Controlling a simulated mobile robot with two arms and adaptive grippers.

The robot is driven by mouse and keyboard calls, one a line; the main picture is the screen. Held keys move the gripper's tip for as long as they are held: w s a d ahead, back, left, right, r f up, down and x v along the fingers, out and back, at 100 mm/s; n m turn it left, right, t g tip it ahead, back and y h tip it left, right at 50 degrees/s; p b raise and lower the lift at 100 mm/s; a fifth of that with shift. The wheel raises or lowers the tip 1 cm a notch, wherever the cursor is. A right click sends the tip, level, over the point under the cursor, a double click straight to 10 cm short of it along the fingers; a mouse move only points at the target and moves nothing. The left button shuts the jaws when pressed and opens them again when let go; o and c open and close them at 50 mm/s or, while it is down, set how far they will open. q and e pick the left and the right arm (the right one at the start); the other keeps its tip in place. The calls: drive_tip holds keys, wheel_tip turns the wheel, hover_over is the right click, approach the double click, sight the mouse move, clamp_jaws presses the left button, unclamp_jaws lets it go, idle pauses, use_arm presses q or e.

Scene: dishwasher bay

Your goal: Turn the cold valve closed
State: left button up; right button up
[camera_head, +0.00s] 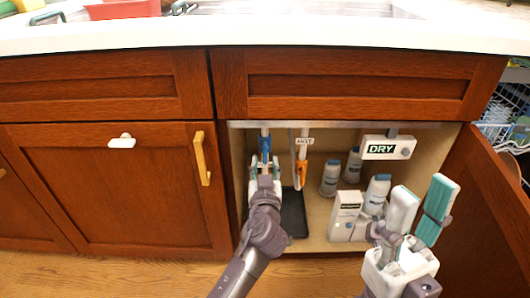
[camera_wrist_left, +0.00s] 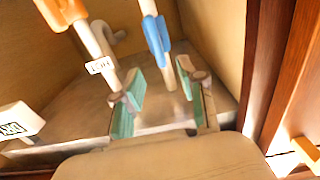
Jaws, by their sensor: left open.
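The blue cold valve (camera_head: 265,145) sits on the left pipe inside the open cabinet. Its handle looks roughly in line with the pipe. It also shows in the left wrist view (camera_wrist_left: 156,42). My left gripper (camera_head: 264,172) is right at this pipe, just below the blue handle in the head view. In the wrist view its green-padded fingers (camera_wrist_left: 160,85) are apart, with the end of the valve pipe showing between them. I cannot tell whether they touch it. My right gripper (camera_head: 421,212) is open and empty in front of the cabinet's right side.
The orange hot valve (camera_head: 301,171), with a HOT label (camera_head: 304,141), hangs close to the right. A dark tray (camera_head: 293,213) lies below. The open door (camera_head: 490,205) bounds the right.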

sight(265, 151)
use_arm(q)
drive_tip(key=w+b, duration=0.1)
drive_tip(key=w, duration=0.6)
drive_tip(key=shift+w+b, duration=0.25)
drive_tip(key=shift+b, duration=0.1)
drive_tip(key=shift+f, duration=0.1)
clamp_jaws()
